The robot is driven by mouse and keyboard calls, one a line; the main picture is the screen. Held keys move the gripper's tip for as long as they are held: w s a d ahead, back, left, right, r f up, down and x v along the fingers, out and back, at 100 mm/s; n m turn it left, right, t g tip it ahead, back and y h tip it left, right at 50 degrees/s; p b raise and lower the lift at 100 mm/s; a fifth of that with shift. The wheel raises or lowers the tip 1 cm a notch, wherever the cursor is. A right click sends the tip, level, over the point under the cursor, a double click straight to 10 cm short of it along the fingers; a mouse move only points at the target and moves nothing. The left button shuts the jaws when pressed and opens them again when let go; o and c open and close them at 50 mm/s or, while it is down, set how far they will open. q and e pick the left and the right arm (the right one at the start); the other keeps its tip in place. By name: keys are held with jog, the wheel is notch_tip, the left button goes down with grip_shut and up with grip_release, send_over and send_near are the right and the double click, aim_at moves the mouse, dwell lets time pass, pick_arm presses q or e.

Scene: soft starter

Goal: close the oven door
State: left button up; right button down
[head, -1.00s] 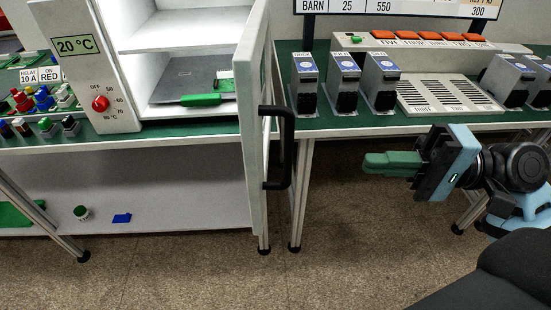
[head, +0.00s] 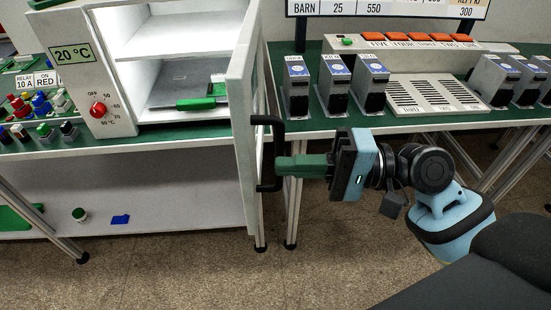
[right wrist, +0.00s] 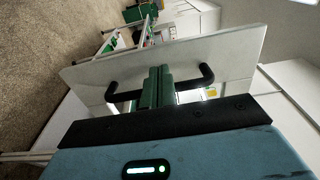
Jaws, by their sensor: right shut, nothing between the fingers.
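The white oven (head: 112,112) stands on the left table with its door (head: 243,110) swung wide open toward me. The door carries a black bar handle (head: 264,186) on its right-hand face. My right gripper (head: 280,166) has its green fingers shut, tips at the handle. In the right wrist view the shut fingers (right wrist: 158,88) overlap the middle of the handle (right wrist: 205,75), with the door panel (right wrist: 165,58) behind; whether they touch it I cannot tell. Inside the lit oven are shelves and a green-handled item (head: 200,103). My left gripper is not in view.
The right table holds several grey-and-black modules (head: 370,82) and a vented white panel (head: 433,96). Small coloured parts (head: 40,105) lie left of the oven. A lower shelf (head: 170,190) carries a few small items. The floor (head: 190,275) in front is clear.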

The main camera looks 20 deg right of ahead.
aim_at(252, 166)
jog(key=x, duration=0.2)
jog(key=shift+w+a, duration=0.15)
jog(key=shift+a, duration=0.4)
jog(key=shift+w+p, duration=0.1)
jog(key=shift+p, duration=0.2)
